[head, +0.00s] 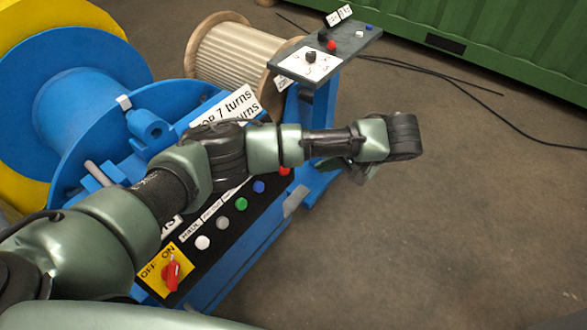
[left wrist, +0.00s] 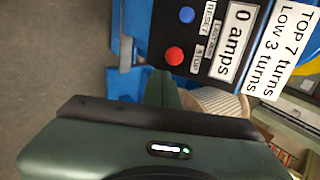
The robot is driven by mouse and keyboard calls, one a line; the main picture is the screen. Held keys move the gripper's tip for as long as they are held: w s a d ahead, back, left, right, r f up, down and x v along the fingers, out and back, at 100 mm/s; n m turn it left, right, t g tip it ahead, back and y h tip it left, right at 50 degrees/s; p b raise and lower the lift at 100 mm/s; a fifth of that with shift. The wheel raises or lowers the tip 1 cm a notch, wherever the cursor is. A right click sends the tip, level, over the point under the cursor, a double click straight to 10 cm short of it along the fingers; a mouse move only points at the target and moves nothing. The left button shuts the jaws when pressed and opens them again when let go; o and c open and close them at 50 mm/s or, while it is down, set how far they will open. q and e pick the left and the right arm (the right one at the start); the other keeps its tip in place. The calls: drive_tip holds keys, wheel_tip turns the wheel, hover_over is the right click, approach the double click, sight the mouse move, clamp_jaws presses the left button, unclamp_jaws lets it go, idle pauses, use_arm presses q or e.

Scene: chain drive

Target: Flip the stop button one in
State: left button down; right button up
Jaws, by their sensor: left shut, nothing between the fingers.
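The red stop button (head: 285,171) is at the far end of the button row on the blue machine's black panel, partly covered by my left arm. In the left wrist view the red button (left wrist: 174,55) shows whole, beside a small label that reads like STOP. Whether it is pressed in, I cannot tell. My left gripper (head: 360,172) is to the right of the panel in the head view, shut and empty. In the left wrist view its fingers (left wrist: 160,88) are just below the red button in the picture, seemingly apart from it. My right gripper is out of view.
The panel also has a blue button (head: 259,187), a green button (head: 241,204), a white button (head: 203,242) and a red OFF/ON switch (head: 171,275). A grey control stand (head: 345,52) is behind. Cables lie on the floor; the floor at right is otherwise clear.

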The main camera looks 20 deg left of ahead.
use_arm(q)
drive_tip(key=shift+f, duration=0.1)
drive_tip(key=b, duration=0.1)
approach(287, 171)
wheel_tip(287, 171, down, 4)
drive_tip(key=a, duration=0.2)
drive_tip(key=w+a+f, duration=0.1)
drive_tip(key=shift+w+a+f, duration=0.1)
drive_tip(key=shift+w+a, duration=0.05)
drive_tip(key=shift+a, duration=0.1)
drive_tip(key=shift+a, duration=0.1)
